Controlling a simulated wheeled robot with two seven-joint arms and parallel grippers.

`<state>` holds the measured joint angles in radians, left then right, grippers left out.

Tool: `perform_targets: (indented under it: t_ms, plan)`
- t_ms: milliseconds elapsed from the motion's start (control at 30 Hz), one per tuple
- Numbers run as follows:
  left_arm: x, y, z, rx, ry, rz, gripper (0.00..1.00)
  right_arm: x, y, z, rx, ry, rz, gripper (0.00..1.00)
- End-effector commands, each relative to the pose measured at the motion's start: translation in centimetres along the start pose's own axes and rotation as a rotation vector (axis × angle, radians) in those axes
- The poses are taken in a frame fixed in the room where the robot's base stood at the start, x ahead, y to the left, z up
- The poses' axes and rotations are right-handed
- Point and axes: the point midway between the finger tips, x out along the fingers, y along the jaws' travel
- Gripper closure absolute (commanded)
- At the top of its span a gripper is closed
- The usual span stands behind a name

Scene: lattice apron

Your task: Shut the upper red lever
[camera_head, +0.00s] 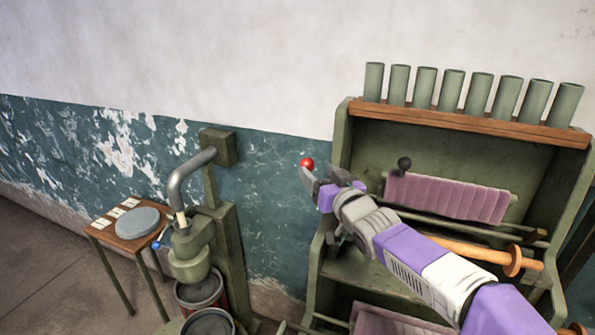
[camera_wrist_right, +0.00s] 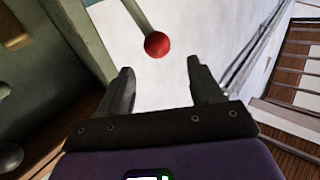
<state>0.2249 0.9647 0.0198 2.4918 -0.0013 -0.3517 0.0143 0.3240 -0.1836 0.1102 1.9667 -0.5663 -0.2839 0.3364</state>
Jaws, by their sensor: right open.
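The red lever shows as a round red knob (camera_head: 306,163) at the left edge of the green cabinet. Its rod is hidden behind my gripper in the head view. In the right wrist view the red knob (camera_wrist_right: 157,45) sits at the end of a short grey-green rod. My right gripper (camera_head: 322,180) is open and empty, its fingers close to the knob. In the wrist view the knob lies just beyond and between the two fingertips (camera_wrist_right: 160,66), with no visible contact. My left gripper is not in view.
A black knob (camera_head: 404,163) sits by a pink ribbed cloth (camera_head: 448,198) inside the cabinet (camera_head: 345,150). Several green tubes (camera_head: 451,90) stand on its top shelf. A grey bent pipe (camera_head: 188,172) with a blue knob (camera_head: 155,245) and a small table (camera_head: 108,230) stand at left.

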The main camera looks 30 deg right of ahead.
Motion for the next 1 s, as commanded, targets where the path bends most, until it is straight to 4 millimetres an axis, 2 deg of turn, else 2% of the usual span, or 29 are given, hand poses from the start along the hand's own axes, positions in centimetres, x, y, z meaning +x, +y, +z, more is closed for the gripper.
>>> perform_targets:
  t_ms: [33, 233, 500, 700, 1000]
  plan:
    - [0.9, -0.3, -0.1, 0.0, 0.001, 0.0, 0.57, 0.0, 0.1, 1.0, 0.0, 0.0, 0.0, 0.35]
    - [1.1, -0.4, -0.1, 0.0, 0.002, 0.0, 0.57, 0.9, 0.1, 1.3, 0.002, -0.001, -0.001, 0.35]
    - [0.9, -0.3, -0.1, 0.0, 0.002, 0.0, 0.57, 4.9, 0.1, 1.2, 0.002, -0.002, -0.001, 0.35]
    - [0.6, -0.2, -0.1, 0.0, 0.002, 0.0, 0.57, 7.0, 0.1, 1.2, 0.002, -0.001, -0.001, 0.35]
    - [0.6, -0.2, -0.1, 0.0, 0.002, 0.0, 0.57, 7.6, 0.1, 1.2, 0.001, -0.001, 0.0, 0.35]
